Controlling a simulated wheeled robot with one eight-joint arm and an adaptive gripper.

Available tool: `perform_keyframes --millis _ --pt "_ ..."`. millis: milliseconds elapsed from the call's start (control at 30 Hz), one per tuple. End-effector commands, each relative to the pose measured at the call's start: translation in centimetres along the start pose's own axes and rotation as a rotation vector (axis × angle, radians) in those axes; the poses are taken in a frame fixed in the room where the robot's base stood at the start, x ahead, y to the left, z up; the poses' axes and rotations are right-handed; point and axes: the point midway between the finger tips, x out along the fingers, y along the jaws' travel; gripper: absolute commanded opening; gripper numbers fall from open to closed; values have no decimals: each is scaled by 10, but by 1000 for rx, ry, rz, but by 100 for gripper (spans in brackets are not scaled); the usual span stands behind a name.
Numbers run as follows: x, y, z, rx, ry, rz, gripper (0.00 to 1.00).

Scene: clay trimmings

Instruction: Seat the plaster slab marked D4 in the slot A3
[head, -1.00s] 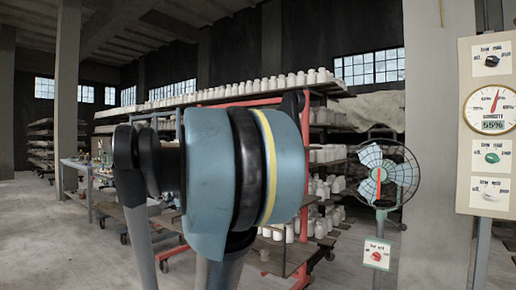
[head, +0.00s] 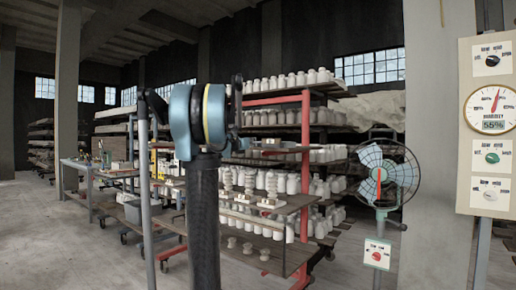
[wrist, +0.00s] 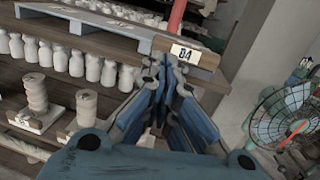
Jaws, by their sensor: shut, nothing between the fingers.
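In the wrist view my gripper (wrist: 166,84) is shut and empty, its fingers together in front of the shelving. A white tag (wrist: 185,53) reading D4 or 04 is just beyond and slightly right of the fingertips. It is on the end of a brown block at the edge of an upper shelf. I cannot tell whether this block belongs to the plaster slab. The gripper appears apart from it. No slot marked A3 can be made out in either view. In the head view my own arm hides part of the racks, and my fingers cannot be made out.
A red-framed rack (head: 305,150) holds rows of white bottle-shaped pieces. In the wrist view, stacked clay pieces (wrist: 36,93) stand on a lower shelf, with a small tag (wrist: 22,118) below. A fan (head: 387,174) stands to the right. The floor (head: 60,240) at left is clear.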

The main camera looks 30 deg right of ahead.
Motion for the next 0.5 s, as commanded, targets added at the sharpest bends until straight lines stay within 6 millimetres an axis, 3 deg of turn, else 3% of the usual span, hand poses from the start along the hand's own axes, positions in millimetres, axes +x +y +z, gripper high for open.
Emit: perform_keyframes --millis 200,500 --pt "24 -29 -11 151 41 -134 0" --pt "39 -33 -12 162 43 -144 0"
